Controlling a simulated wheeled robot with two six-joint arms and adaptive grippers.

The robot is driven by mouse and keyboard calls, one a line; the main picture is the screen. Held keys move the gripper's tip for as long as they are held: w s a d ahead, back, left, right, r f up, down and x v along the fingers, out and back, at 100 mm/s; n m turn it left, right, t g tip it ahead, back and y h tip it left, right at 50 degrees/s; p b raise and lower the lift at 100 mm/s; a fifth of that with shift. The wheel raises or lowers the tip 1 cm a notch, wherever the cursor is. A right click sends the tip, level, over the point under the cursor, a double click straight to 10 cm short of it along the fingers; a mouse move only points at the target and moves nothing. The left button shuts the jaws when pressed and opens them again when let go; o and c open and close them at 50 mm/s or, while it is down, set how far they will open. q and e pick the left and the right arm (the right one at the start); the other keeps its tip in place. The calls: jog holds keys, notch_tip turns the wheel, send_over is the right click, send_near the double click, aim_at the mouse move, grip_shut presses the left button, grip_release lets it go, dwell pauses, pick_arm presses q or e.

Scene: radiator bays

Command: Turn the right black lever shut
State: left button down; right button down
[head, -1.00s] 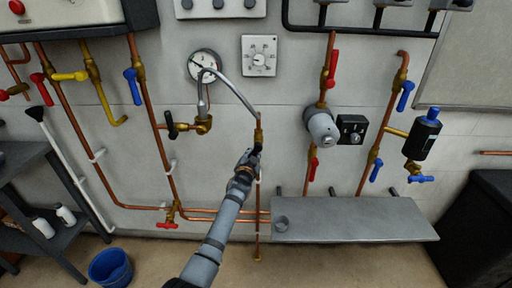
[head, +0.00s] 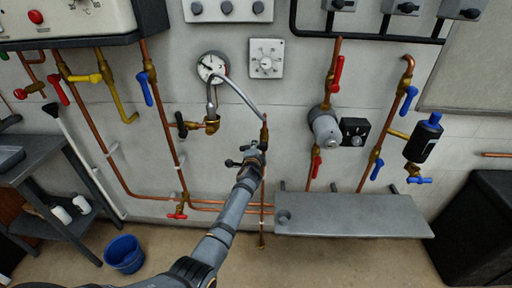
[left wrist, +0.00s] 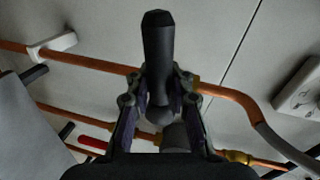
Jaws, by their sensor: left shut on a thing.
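The right black lever (left wrist: 158,50) is on the vertical copper pipe below the end of the grey hose. In the left wrist view it stands between my fingers and points across the line of the copper pipe (left wrist: 100,66). My left gripper (left wrist: 158,108) is shut on it. In the head view my left gripper (head: 250,160) is at the pipe and covers most of the valve. A dark piece sticks out to its left; I cannot tell whether it is the lever's end or a finger. The left black lever (head: 181,125) is at the brass valve under the gauge. My right gripper is not in view.
The grey hose (head: 240,92) arches just above my left gripper. A grey shelf (head: 350,216) juts out to the right of the pipe. The round gauge (head: 212,67) is above left. A blue bucket (head: 124,254) stands on the floor at lower left.

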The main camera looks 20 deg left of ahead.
pick_arm(q)
jog(key=shift+s+f+m, duration=0.1)
jog(key=shift+f+m, duration=0.05)
jog(key=shift+m, duration=0.55)
jog(key=c, duration=1.4)
grip_release()
jog(key=shift+c, duration=0.2)
jog(key=shift+o, duration=1.1)
jog(key=shift+s+d, duration=0.1)
jog(key=shift+o, duration=0.2)
jog(key=shift+r, duration=0.35)
jog(key=shift+y, duration=0.3)
